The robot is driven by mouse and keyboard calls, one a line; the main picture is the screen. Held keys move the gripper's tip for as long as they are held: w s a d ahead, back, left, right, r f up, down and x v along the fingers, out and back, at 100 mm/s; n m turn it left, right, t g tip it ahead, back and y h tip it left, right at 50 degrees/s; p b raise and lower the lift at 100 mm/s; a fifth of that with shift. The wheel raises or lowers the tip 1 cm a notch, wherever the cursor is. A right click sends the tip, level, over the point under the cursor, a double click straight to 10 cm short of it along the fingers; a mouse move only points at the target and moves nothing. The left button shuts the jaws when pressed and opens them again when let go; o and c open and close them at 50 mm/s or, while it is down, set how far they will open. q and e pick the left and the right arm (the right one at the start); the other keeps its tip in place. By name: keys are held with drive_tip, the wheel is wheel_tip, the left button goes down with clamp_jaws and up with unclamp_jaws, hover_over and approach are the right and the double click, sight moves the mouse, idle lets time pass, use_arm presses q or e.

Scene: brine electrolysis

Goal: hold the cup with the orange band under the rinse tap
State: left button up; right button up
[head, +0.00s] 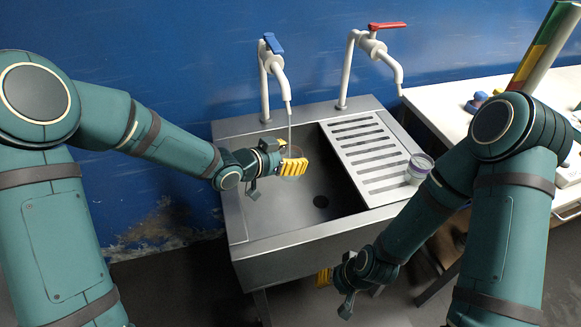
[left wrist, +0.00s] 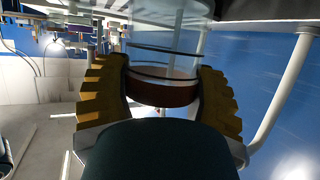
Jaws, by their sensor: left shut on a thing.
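My left gripper (head: 287,163) is shut on a clear cup, just under the spout of the white tap with the blue handle (head: 271,43). A thin stream of water falls from that spout to the cup. In the left wrist view, the cup (left wrist: 165,45) sits between the two yellow fingers of the left gripper (left wrist: 162,95), and its band (left wrist: 162,93) looks orange-brown. In the head view the fingers hide most of the cup. My right gripper (head: 332,282) is low in front of the sink, and its jaws are too hidden to judge.
The steel sink (head: 242,222) has an open basin below the held cup and a slotted drainer (head: 362,150) on the right. Another clear cup (head: 419,167) with a purplish rim stands on the drainer. A second tap with a red handle (head: 387,26) rises behind. A white table (head: 437,107) adjoins at right.

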use_arm(q)
drive_tip(key=s+d+b, duration=0.4)
drive_tip(key=s, duration=0.8)
drive_tip(key=shift+s, duration=0.2)
